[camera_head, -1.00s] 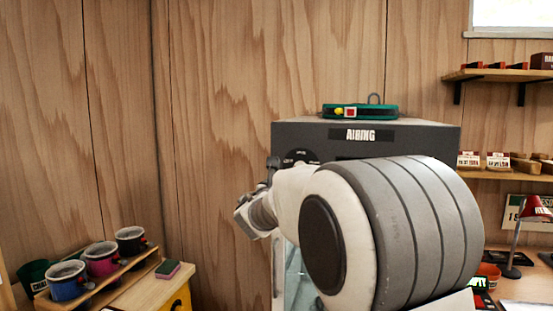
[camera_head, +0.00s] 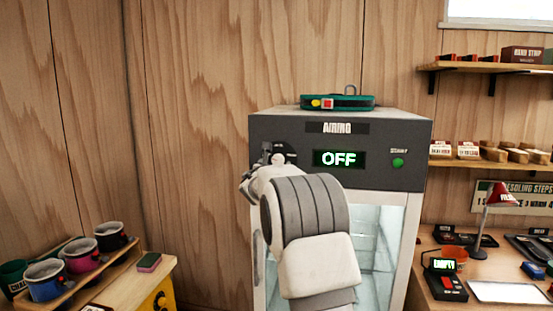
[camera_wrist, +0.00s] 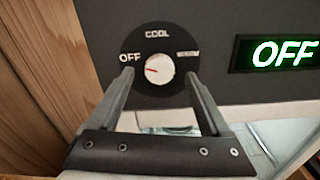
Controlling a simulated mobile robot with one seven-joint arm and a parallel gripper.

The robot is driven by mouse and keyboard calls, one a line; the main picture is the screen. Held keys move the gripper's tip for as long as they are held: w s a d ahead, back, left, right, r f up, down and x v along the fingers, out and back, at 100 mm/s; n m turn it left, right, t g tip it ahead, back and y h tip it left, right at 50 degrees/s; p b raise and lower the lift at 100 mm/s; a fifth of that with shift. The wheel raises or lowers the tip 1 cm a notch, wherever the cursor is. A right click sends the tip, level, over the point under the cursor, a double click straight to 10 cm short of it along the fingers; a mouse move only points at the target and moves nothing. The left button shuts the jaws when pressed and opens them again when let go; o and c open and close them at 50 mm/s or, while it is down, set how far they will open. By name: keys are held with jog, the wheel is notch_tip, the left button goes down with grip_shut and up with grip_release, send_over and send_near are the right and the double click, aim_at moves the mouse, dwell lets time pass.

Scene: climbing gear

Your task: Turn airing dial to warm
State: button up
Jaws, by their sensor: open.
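The airing dial (camera_wrist: 160,69) is a white knob with a red pointer line on a round black plate in the wrist view. The plate carries the labels OFF at left, COOL at top and a blurred one at right. The red line points left, toward OFF. A green display (camera_head: 338,158) on the airing cabinet (camera_head: 400,185) reads OFF, and shows in the wrist view (camera_wrist: 283,53) too. My gripper (camera_wrist: 160,78) is open, with one finger on each side of the knob; I cannot tell whether they touch it. In the head view my arm largely hides the dial.
The cabinet has a green button (camera_head: 398,162) at right and a glass door below. A green strap-like item (camera_head: 338,103) lies on top. Mugs (camera_head: 78,255) stand on a rack at left. A desk with a red lamp (camera_head: 503,197) stands at right.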

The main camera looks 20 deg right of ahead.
aim_at(278, 160)
jog(key=shift+x, duration=1.05)
grip_shut()
